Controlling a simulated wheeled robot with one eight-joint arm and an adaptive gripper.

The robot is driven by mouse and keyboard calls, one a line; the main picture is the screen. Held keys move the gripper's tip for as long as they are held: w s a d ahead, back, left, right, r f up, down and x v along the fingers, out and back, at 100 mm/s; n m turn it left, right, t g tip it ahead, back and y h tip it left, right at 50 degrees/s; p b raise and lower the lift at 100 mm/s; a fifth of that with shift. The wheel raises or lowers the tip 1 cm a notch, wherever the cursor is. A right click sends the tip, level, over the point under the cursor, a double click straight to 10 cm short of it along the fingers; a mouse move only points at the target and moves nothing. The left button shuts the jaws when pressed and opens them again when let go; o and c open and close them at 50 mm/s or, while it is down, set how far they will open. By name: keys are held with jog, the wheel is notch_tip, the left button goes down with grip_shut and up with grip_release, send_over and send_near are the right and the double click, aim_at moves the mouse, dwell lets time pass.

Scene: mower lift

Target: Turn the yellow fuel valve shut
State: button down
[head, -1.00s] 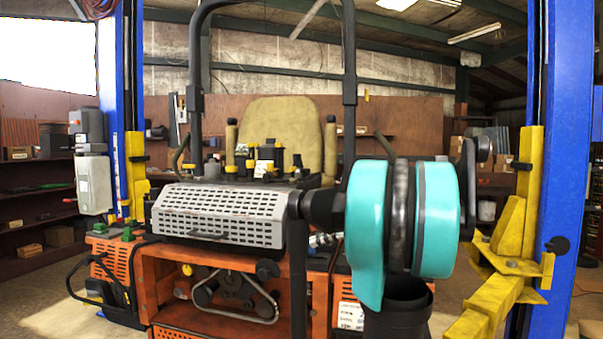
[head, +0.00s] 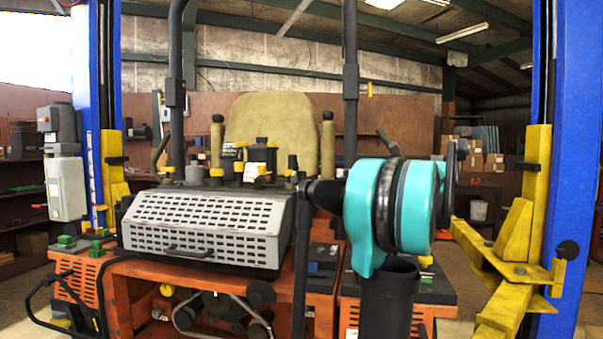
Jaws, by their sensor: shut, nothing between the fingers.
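One yellow-trimmed black fitting (head: 262,178) is behind the cover, below the seat. Another yellow knob (head: 167,290) is on the orange front, below the cover. I cannot tell which of these is the fuel valve, or how its handle is turned. My teal and black arm joint (head: 372,215) stands in front of the mower's right side and hides part of it. I do not make out my gripper or its fingertips.
Blue lift posts (head: 575,130) stand at both sides, with yellow lift arms (head: 515,250) reaching in at the right. Two black upright bars (head: 350,90) flank the tan seat (head: 270,130). A grey box (head: 66,187) is on the left post.

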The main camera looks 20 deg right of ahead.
aim_at(286, 172)
jog(key=x, duration=1.4)
jog(key=shift+s+a+m+t+h, duration=0.15)
jog(key=shift+a+m+t+h, duration=0.05)
jog(key=shift+m+t+h, duration=0.55)
jog(key=shift+s+a+m+t+h, duration=0.2)
jog(key=shift+m+t+h, duration=0.3)
jog(key=shift+t, duration=0.35)
jog(key=shift+s+a+m+t+h, duration=0.1)
jog(key=shift+a+m+t+h, duration=0.25)
jog(key=shift+m+t+h, duration=0.65)
jog(key=shift+a+m+t+h, duration=0.35)
jog(key=shift+m+t+h, duration=0.4)
jog(key=shift+h, duration=0.3)
jog(key=shift+a+m+t+h, duration=0.25)
jog(key=shift+m+t+h, duration=0.2)
jog(key=shift+m+h, duration=0.5)
jog(key=shift+a+m+t+h, duration=0.25)
jog(key=shift+m+t+h, duration=0.25)
jog(key=shift+h, duration=0.75)
jog(key=shift+a+m+h, duration=0.25)
jog(key=shift+m+h, duration=0.7)
jog(key=shift+h, duration=0.45)
jog(key=shift+w+a, duration=0.3)
jog(key=shift+a, duration=0.1)
jog(key=shift+s, duration=0.1)
